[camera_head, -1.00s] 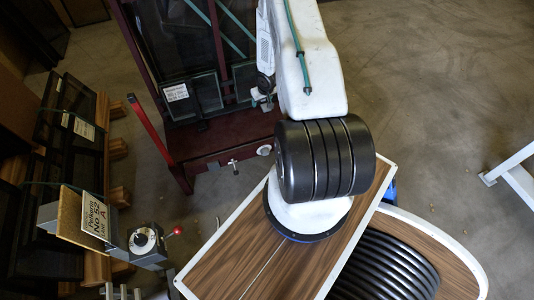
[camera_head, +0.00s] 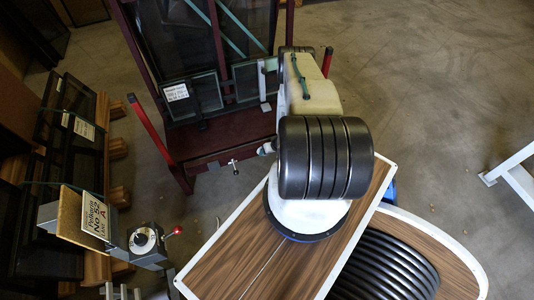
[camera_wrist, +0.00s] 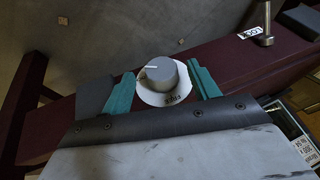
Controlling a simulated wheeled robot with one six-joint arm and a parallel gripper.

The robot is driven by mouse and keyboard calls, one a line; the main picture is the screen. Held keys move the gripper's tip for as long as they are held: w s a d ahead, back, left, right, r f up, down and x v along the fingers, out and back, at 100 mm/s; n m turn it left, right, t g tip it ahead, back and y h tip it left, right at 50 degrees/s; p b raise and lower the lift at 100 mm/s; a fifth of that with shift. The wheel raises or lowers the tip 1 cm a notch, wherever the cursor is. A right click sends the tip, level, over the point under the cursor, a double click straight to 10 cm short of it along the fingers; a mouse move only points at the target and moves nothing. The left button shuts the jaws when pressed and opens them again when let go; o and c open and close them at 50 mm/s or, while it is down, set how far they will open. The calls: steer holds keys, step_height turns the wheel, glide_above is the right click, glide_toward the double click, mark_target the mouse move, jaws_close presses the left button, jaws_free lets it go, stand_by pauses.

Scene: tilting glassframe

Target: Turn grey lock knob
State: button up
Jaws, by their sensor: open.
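The grey lock knob (camera_wrist: 165,74) shows in the wrist view, a round grey cap with a white mark on a pale dial plate with lettering. It sits on the dark red frame beam (camera_wrist: 225,70). My gripper (camera_wrist: 160,72) is open, one teal finger on each side of the knob. I cannot tell whether either finger touches it. In the head view my gripper (camera_head: 267,148) is at the beam's right front, and the knob is hidden there.
A small metal handle (camera_head: 234,166) sticks out of the beam left of my gripper; it also shows in the wrist view (camera_wrist: 266,25). Glass panes (camera_head: 190,95) stand on the frame behind. A dial post with a red-knobbed lever (camera_head: 147,240) stands at left front. Open floor lies right.

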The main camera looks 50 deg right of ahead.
steer(key=shift+x, duration=0.85)
steer(key=c, duration=1)
steer(key=shift+o, duration=0.2)
steer(key=shift+w+a+g+h, duration=0.1)
steer(key=shift+g+h, duration=0.2)
steer(key=shift+h, duration=0.1)
steer(key=shift+w+a+f+n+g+h, duration=0.2)
steer(key=shift+n+g+h, duration=0.25)
steer(key=shift+g+h, duration=0.9)
steer(key=shift+w+a+r+n+g+h, duration=0.15)
steer(key=shift+a+n+g+h, duration=0.25)
steer(key=shift+h, duration=1.7)
steer(key=shift+w+a+f+n+g+h, duration=0.15)
steer(key=shift+n+g+h, duration=0.4)
steer(key=shift+g+h, duration=0.85)
steer(key=shift+d+t+h, duration=0.1)
steer(key=shift+t+h, duration=0.25)
